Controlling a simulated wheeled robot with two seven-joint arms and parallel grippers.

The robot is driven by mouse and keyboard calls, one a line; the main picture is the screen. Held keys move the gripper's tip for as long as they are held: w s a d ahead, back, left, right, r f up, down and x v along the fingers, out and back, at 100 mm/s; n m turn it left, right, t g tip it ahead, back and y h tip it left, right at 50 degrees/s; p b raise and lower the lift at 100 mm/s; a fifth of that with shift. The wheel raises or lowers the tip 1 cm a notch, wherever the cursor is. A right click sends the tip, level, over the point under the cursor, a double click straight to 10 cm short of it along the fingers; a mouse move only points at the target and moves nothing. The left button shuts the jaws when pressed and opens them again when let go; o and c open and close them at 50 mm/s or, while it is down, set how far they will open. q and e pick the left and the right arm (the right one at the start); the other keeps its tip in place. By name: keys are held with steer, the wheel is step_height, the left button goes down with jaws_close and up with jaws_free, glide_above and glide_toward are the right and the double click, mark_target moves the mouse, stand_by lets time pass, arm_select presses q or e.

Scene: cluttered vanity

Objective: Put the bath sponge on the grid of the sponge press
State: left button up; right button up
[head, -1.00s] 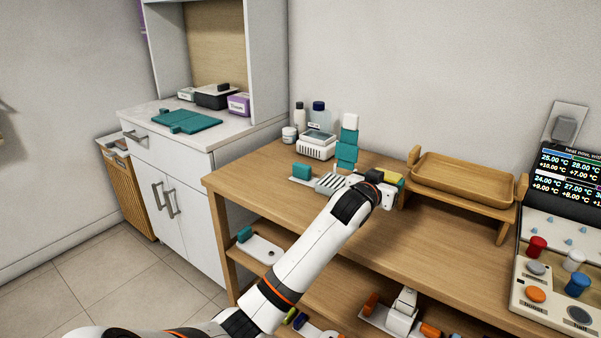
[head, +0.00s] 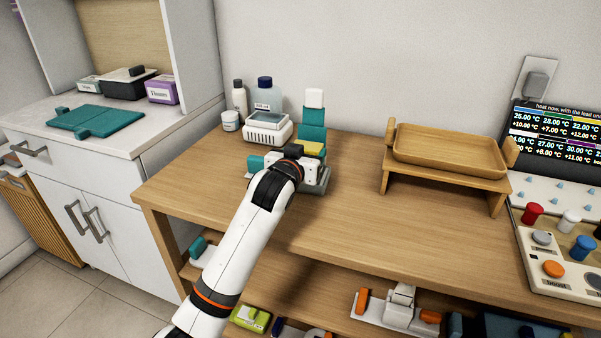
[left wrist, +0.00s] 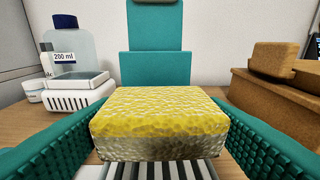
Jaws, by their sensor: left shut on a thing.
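The bath sponge (left wrist: 160,122) is a yellow block with a paler underside, between the teal fingers of my left gripper (head: 300,161). The gripper is shut on it, and a little of the sponge (head: 310,148) shows in the head view. The sponge press has a teal upright (head: 313,125) with a white top, directly behind the sponge. Its pale slatted grid (left wrist: 162,171) shows below the sponge in the left wrist view. I cannot tell whether the sponge touches the slats. My gripper hides most of the press base in the head view. My right gripper is out of view.
A white slotted box (head: 268,130) and bottles (head: 265,92) stand left of the press. A wooden tray on a stand (head: 450,150) is to the right. A control panel (head: 555,240) is at far right. The table's middle (head: 390,235) is clear.

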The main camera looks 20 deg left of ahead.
arm_select(q)
steer(key=shift+f+b, duration=0.5)
steer(key=shift+f, duration=1.95)
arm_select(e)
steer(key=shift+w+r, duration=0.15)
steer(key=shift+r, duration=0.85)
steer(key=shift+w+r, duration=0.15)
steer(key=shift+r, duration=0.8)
arm_select(q)
steer(key=shift+f, duration=0.1)
steer(key=o, duration=1)
steer(key=shift+c, duration=0.2)
steer(key=shift+s, duration=0.25)
steer(key=s, duration=0.3)
steer(key=s+r+p, duration=0.1)
steer(key=s, duration=0.3)
steer(key=s+r, duration=0.1)
steer(key=s, duration=0.3)
steer(key=shift+s+a+p, duration=0.15)
steer(key=shift+s+p, duration=0.05)
steer(key=shift+p, duration=0.2)
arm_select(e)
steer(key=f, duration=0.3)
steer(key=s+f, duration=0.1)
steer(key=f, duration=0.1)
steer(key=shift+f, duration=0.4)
